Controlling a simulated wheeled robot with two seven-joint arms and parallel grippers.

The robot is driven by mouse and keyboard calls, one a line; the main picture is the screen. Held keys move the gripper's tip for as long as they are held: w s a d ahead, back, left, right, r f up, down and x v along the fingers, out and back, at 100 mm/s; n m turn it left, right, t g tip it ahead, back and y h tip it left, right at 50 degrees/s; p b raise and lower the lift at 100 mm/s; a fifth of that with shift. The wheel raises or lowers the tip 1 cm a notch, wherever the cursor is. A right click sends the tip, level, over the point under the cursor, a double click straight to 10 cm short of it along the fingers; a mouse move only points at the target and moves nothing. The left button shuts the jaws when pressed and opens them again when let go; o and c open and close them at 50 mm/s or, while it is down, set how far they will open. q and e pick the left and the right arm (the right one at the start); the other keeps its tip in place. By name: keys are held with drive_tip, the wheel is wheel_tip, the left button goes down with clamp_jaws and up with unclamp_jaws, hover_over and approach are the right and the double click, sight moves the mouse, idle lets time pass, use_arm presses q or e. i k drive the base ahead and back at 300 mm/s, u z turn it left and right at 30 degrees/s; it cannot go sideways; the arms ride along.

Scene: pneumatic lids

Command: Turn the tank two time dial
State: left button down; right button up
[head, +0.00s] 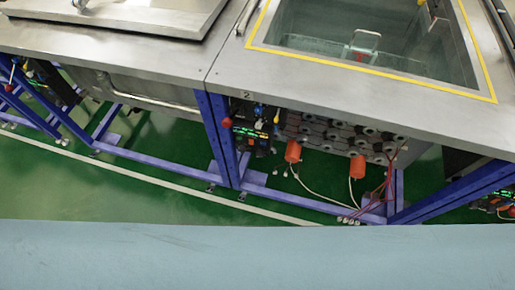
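Tank two (370,45) is an open sunken basin with a yellow-edged rim, at the upper right of the head view. A label "2" (247,95) is on the counter's front edge. Below it, a small dark control unit (256,125) with green and yellow lights sits beside the blue leg. A red knob (227,122) shows at its left. I cannot make out a time dial; the parts there are too small to tell apart. Neither of my grippers is in view.
A closed steel lid (145,15) lies on the left counter. Blue frame legs (217,140) stand on the green floor (150,150). Orange cylinders (293,151) and loose hoses hang under tank two. A pale blue surface (250,255) fills the bottom of the view.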

sight(260, 152)
drive_tip(key=k, duration=1.3)
drive_tip(key=u, duration=0.75)
drive_tip(key=i, duration=1.25)
drive_tip(key=z, duration=0.2)
